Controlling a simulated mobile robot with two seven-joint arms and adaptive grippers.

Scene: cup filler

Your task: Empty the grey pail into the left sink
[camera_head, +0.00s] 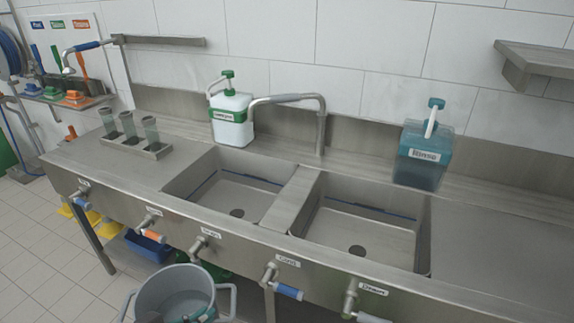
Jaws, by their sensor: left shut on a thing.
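The grey pail (150,290) is at the bottom of the view, in front of the sink counter and below its front edge. Its open top faces up, with a side handle on each side, and a greyish surface that looks like liquid shows inside. My left gripper (203,315) is at the pail's near rim, cut off by the bottom edge of the view, and shut on the pail. The left sink (215,203) is an empty steel basin with a drain, behind and above the pail. My right gripper is not in view.
The right sink (340,235) is beside it, with a tap (320,125) behind the divider. Labelled valves (200,243) stick out from the counter front. A white pump bottle (231,122), a blue pump bottle (422,160) and a rack of tubes (150,152) stand on the counter.

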